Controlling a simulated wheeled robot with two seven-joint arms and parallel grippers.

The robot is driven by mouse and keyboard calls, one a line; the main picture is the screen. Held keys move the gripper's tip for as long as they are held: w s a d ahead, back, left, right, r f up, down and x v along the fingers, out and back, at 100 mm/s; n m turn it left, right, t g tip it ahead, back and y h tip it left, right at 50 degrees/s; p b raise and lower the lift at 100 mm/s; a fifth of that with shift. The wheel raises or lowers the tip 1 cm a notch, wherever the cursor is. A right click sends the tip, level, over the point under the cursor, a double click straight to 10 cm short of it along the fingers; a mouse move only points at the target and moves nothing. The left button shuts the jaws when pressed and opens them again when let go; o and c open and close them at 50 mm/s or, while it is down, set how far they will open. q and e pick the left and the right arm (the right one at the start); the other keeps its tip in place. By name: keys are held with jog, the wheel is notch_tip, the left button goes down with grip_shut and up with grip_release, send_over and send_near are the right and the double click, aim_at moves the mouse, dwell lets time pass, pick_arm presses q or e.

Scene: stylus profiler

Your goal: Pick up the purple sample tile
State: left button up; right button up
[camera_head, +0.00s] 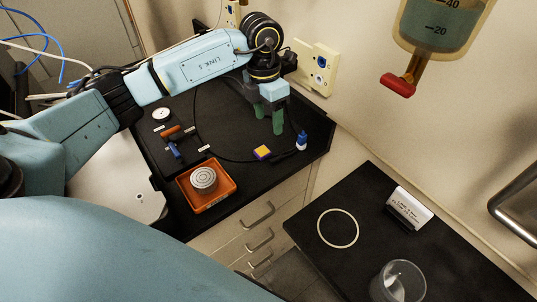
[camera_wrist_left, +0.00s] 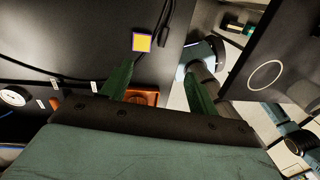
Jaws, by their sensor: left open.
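The purple sample tile (camera_head: 262,152), a small square with a yellow-orange top and purple edges, lies flat on the black bench top near its front right. It also shows in the left wrist view (camera_wrist_left: 142,42), at the upper middle. My left gripper (camera_head: 269,118) has green fingers pointing down, and they are apart and empty. It hangs behind the tile in the head view. In the left wrist view the tile appears beyond the fingertips (camera_wrist_left: 160,70), with nothing between the fingers touching it. My right gripper is in neither view.
An orange tray (camera_head: 226,191) holding a round silver part stands to the left. A dial (camera_head: 161,114) lies farther back. A wall outlet (camera_head: 316,66) is behind the gripper.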

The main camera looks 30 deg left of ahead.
pick_arm(q)
jog(key=a+y, duration=0.1)
jog(key=a, duration=0.1)
send_over(262, 151)
jog(key=shift+n, duration=0.3)
jog(key=f, duration=0.7)
jog(key=shift+w+f+p, duration=0.2)
jog(key=shift+f+p, duration=0.05)
jog(key=shift+p, duration=0.05)
jog(key=f, duration=0.4)
jog(key=shift+s+f+p, duration=0.15)
jog(key=shift+s+p, duration=0.05)
jog(key=shift+p, duration=0.2)
jog(key=shift+f, duration=0.55)
jog(key=c, duration=1.1)
jog(key=shift+o, duration=0.2)
notch_tip(262, 151, up, 10)
jog(key=shift+b, duration=0.35)
jog(key=o, duration=0.4)
grip_shut()
jog(key=shift+d, duration=0.15)
